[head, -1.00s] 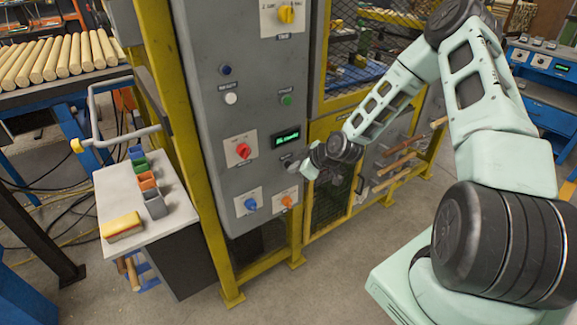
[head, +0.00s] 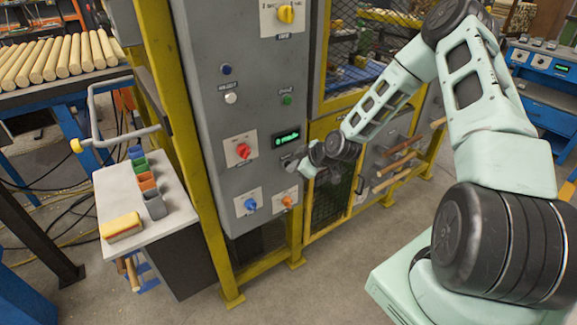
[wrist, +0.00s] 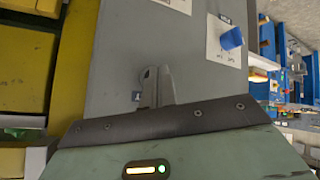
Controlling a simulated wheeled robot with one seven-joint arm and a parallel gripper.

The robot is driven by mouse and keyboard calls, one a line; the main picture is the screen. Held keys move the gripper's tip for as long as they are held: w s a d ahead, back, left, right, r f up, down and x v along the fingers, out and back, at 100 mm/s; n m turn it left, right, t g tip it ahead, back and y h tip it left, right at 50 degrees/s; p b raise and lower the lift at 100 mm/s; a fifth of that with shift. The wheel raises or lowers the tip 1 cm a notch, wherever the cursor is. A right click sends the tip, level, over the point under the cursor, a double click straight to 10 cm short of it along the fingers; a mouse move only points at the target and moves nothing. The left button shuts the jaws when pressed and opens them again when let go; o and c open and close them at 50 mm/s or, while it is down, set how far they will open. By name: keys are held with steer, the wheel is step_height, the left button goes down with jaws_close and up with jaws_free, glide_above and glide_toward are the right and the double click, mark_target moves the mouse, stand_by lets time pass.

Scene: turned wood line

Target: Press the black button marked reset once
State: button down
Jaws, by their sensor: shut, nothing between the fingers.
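My gripper (head: 295,165) is at the grey control panel (head: 212,125), just below the small green-lit display (head: 287,139). In the wrist view, its shut fingers (wrist: 153,74) point at the panel face, with nothing seen between them. I see no black button clearly; one at the fingertips would be hidden by the gripper. I cannot tell whether the fingertips touch the panel. A dark blue-looking button (head: 225,69) sits higher on the panel.
The panel also carries a white button (head: 231,98), a green button (head: 287,100), a red knob (head: 243,150), a blue knob (head: 250,204), an orange knob (head: 287,201) and a yellow switch (head: 286,14). Yellow frame posts (head: 180,130) flank it. A grey cart (head: 150,215) stands left.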

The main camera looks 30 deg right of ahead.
steer(key=shift+s, duration=0.75)
steer(key=shift+s, duration=0.1)
steer(key=shift+s+d, duration=0.1)
steer(key=shift+s, duration=2.3)
